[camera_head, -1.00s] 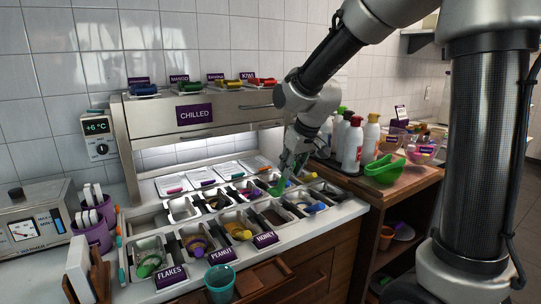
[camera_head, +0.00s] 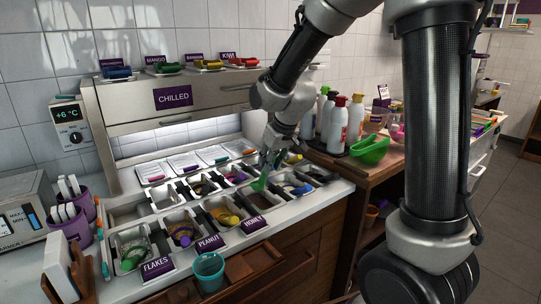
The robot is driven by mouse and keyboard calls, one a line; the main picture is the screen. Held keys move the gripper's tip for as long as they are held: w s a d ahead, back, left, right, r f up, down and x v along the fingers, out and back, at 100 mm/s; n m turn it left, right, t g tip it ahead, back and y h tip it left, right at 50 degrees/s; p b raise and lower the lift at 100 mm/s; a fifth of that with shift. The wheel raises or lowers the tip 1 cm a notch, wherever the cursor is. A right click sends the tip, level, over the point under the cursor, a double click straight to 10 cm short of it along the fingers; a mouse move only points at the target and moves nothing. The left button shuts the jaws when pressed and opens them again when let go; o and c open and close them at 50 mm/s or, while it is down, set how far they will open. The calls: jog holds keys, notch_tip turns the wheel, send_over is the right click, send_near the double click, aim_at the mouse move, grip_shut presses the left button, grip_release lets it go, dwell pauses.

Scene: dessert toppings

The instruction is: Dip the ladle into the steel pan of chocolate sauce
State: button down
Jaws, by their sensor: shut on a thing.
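My gripper (camera_head: 271,158) points down over the back right of the topping counter. It is shut on a green utensil, seemingly the ladle (camera_head: 260,182), whose green part hangs below the fingers. Its lower end is at or just above the brown-filled steel pan (camera_head: 263,201) behind the HONEY sign. I cannot tell whether it touches the contents. That pan looks like the chocolate sauce, but no label for it is readable. The fingers are small and partly hidden by the wrist.
Steel pans with coloured utensils fill the counter, including the FLAKES pan (camera_head: 131,249). The CHILLED cabinet (camera_head: 172,97) stands behind. Sauce bottles (camera_head: 338,125) and a green scoop (camera_head: 370,150) stand to the right. A teal cup (camera_head: 209,271) is at the front edge.

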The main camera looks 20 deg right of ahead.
jog(key=s+d+x, duration=0.1)
jog(key=x, duration=0.7)
jog(key=shift+a+f, duration=0.3)
jog(key=shift+f, duration=0.1)
dwell(0.4)
jog(key=shift+w, duration=0.1)
dwell(2.7)
jog(key=shift+r, duration=3.55)
